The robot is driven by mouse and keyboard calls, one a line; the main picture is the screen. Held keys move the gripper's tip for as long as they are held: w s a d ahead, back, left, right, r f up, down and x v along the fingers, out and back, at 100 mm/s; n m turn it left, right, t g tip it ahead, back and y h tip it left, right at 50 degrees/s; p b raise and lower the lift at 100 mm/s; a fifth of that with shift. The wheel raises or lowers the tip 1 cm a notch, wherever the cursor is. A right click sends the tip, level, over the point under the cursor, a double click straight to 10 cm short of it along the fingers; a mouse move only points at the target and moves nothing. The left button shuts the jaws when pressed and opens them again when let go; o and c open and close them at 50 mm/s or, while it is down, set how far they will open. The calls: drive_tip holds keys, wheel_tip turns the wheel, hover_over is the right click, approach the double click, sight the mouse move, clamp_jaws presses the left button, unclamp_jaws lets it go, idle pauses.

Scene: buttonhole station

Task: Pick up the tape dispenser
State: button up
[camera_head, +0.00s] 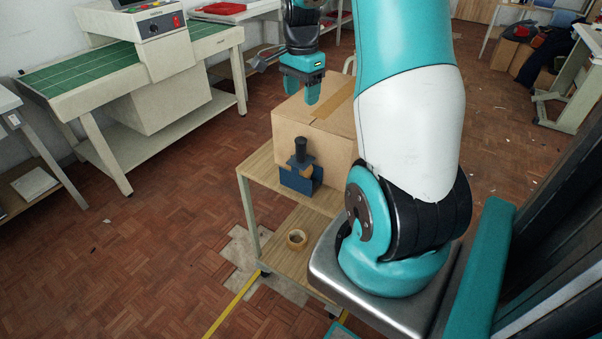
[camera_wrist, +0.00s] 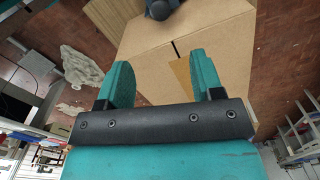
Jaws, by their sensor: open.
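The tape dispenser (camera_head: 301,175) is dark blue with a black upright handle and a bit of brown tape. It stands on the upper shelf of a small wooden cart, in front of a cardboard box. Its dark top shows at the top edge of the wrist view (camera_wrist: 162,9), cut off by the frame. My gripper (camera_head: 301,92) has teal fingers and is above the box, higher than the dispenser. In the wrist view the two fingers (camera_wrist: 163,85) stand apart with nothing between them, over the box top.
The cardboard box (camera_head: 310,135) fills much of the cart's upper shelf (camera_head: 262,172). A green-topped work table (camera_head: 90,75) stands at the left. The parquet floor left of the cart is clear.

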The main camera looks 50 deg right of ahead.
sight(301, 138)
wheel_tip(301, 138, down, 15)
drive_tip(key=shift+a+r+p, duration=0.1)
drive_tip(key=shift+r+p, duration=0.05)
drive_tip(key=shift+p, duration=0.9)
clamp_jaws()
